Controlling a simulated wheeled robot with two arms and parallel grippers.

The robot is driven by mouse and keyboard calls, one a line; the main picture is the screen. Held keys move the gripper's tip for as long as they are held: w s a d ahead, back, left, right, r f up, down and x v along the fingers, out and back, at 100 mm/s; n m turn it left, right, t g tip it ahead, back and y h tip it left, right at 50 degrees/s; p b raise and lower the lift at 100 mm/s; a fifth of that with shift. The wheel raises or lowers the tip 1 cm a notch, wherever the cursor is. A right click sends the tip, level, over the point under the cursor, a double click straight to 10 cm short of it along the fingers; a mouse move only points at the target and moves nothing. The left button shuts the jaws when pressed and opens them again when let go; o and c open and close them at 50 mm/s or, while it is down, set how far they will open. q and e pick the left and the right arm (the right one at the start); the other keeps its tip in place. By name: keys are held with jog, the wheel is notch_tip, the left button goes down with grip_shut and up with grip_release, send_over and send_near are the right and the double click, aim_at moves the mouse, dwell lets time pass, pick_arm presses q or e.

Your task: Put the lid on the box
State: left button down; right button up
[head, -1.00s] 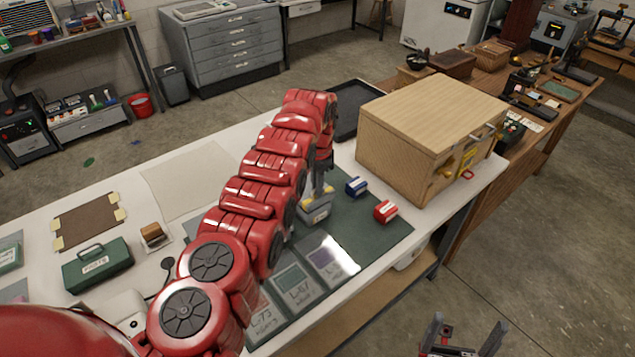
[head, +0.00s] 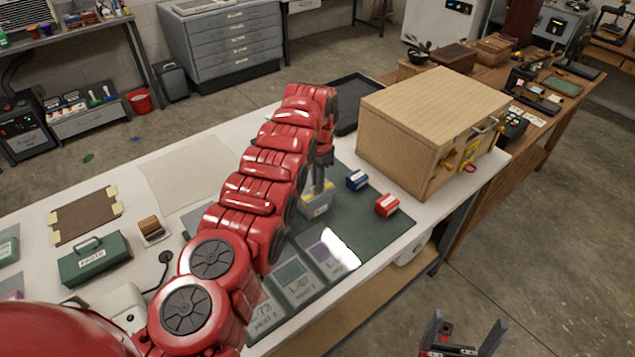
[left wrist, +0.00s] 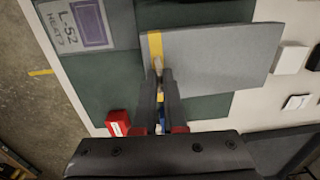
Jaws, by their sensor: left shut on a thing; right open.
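My left gripper (head: 318,190) points down over the green mat and is shut on a small pale grip on a grey piece with a yellow band (head: 316,205). In the left wrist view this piece is a broad flat grey panel (left wrist: 215,60), with the yellow band near the fingertips (left wrist: 158,74). In the head view my left arm hides most of it. I cannot tell whether it is the lid alone or has a box under it. My right gripper (head: 463,338) is open and empty, low at the right, away from the table.
Labelled cards (head: 292,282) lie on the mat (head: 385,235) in front.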

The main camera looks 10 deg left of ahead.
pick_arm(q)
jog(key=b, duration=0.2)
jog(key=shift+a+r+b, duration=0.1)
jog(key=shift+r+b, duration=0.1)
jog(key=shift+b, duration=0.1)
dwell(0.8)
dwell(0.6)
jog(key=c, duration=0.9)
grip_release()
jog(key=shift+r, duration=0.1)
